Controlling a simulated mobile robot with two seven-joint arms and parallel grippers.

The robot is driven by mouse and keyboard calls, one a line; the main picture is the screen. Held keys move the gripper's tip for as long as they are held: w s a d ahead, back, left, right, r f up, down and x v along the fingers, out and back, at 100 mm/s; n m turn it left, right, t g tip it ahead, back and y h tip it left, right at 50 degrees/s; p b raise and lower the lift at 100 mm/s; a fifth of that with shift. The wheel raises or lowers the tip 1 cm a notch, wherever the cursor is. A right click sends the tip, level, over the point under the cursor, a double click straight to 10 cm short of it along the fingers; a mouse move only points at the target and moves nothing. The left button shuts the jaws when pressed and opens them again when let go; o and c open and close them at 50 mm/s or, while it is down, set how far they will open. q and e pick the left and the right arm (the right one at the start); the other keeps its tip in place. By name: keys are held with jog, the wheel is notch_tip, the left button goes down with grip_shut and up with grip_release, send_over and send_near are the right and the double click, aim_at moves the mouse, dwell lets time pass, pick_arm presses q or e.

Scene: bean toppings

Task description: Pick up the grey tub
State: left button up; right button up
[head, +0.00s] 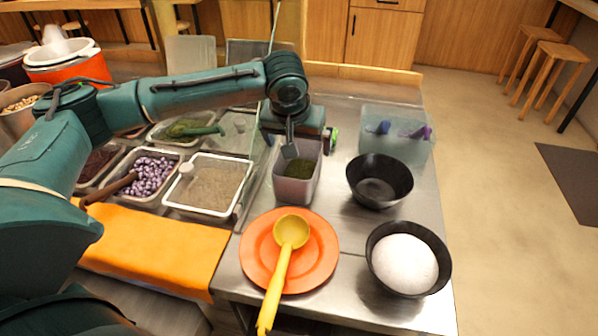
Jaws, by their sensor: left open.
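The grey tub (296,190) stands on the steel counter, just right of the sunken food trays. It has some green contents at the bottom. My left gripper (291,150) points down over the tub's back left rim. One finger shows in front of or inside the tub's opening; the other finger is hard to make out. The gripper is open, and I cannot tell whether it touches the rim. The tub's far side is partly hidden by the gripper. My right gripper is not in view.
An orange plate (258,270) with a yellow ladle (280,262) sits in front of the tub. An empty black bowl (378,192), a black bowl with white contents (377,279) and a clear bin (420,152) stand to the right. Food trays (176,207) lie left.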

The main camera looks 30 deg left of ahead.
pick_arm(q)
jog(key=x, duration=0.5)
jog(key=shift+s+f, duration=0.2)
jog(key=shift+s, duration=0.1)
jog(key=shift+f+p, duration=0.2)
jog(key=shift+p, duration=0.3)
jog(key=shift+c, duration=0.3)
jog(key=c, duration=1.3)
